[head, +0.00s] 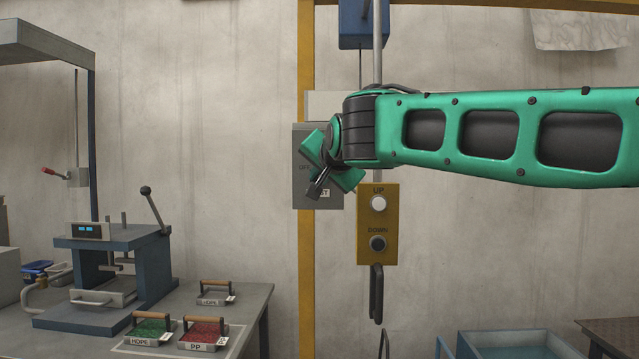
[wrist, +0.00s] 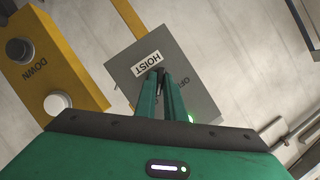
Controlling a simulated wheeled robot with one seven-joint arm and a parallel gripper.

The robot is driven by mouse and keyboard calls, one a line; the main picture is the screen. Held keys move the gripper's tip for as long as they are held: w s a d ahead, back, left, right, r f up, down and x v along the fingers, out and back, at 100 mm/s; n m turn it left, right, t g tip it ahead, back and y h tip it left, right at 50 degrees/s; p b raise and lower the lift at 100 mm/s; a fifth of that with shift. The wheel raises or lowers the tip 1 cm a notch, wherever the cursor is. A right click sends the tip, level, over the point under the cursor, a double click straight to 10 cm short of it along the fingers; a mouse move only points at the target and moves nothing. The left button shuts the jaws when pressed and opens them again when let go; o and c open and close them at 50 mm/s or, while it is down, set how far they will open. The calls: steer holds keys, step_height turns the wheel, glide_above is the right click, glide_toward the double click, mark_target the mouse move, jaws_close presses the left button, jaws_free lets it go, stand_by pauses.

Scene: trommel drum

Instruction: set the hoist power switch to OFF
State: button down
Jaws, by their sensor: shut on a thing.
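The hoist switch box (head: 307,140) is a grey box on the yellow post, partly hidden behind my gripper (head: 319,184). In the wrist view the box (wrist: 200,78) shows a white HOIST label (wrist: 148,62) and OFF lettering at its right. My gripper (wrist: 160,76) reaches onto the box face, its green fingers close together and shut on the dark switch handle (wrist: 160,71). Most of the handle is hidden between the fingertips. I cannot tell which position the switch is in.
A yellow pendant (head: 377,222) with UP and DOWN buttons hangs just right of the box, close below my arm. A workbench (head: 60,345) with a press (head: 115,265) and labelled trays stands at the left.

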steer(key=n+h, duration=0.2)
steer(key=n, duration=0.1)
steer(key=shift+a+f+g, duration=0.1)
steer(key=shift+a+g, duration=0.1)
steer(key=shift+g, duration=0.1)
steer(key=n+h, duration=0.1)
steer(key=n, duration=0.1)
steer(key=n+h, duration=0.1)
steer(key=n, duration=0.1)
steer(key=shift+a+h, duration=0.2)
steer(key=shift+h, duration=0.1)
steer(key=shift+a+f+n+h, duration=0.15)
steer(key=shift+n+h, duration=1.45)
steer(key=shift+n, duration=0.9)
steer(key=c, duration=1.8)
jaws_free()
steer(key=shift+c, duration=0.2)
